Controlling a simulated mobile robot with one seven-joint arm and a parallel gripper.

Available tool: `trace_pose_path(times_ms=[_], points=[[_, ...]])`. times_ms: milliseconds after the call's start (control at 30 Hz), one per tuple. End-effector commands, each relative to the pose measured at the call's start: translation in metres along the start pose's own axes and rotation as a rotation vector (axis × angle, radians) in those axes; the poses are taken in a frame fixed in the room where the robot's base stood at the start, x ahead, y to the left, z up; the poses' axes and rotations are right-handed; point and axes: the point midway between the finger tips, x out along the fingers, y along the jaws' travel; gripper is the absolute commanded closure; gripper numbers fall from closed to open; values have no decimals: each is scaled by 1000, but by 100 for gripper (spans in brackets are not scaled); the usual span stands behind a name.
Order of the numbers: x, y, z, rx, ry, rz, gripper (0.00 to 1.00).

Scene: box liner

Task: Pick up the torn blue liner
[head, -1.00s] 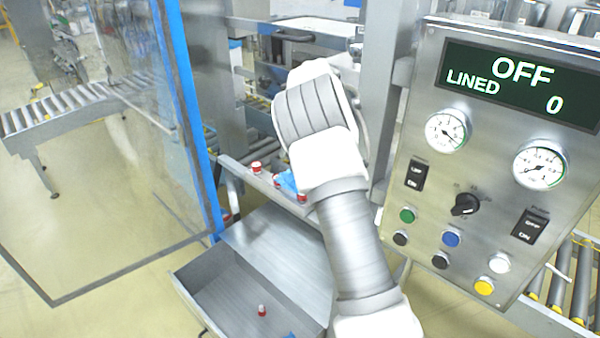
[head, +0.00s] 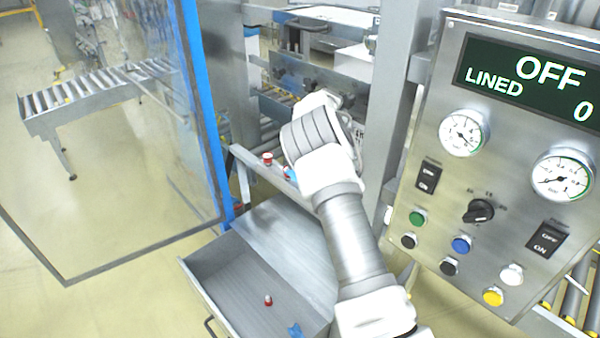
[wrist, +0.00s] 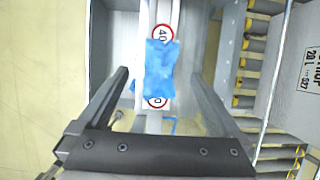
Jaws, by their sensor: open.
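The torn blue liner (wrist: 160,68) is a ragged, crumpled blue piece in the wrist view. It lies over a pale narrow bar between round red-rimmed marks. In the head view only a small blue bit (head: 289,173) shows beside my arm, which hides the rest. My gripper (wrist: 159,76) is open, with one dark finger on each side of the liner in the wrist picture. Nothing is held. How far the fingers are above the liner I cannot tell. In the head view my arm hides the fingers.
A metal tray (head: 222,285) below holds a small red-and-white piece (head: 268,300) and a blue scrap (head: 295,330). A clear door with a blue edge (head: 203,110) stands left. The control panel (head: 425,235), reading OFF and LINED 0, stands close on the right.

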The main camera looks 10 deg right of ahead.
Motion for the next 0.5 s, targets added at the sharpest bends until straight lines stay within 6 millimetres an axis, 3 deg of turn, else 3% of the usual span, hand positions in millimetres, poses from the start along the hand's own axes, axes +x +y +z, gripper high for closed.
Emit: trace_pose_path(times_ms=[233,500], points=[[16,0,-2,-1,2,1,0],[51,-1,-6,-2,1,1,0]])
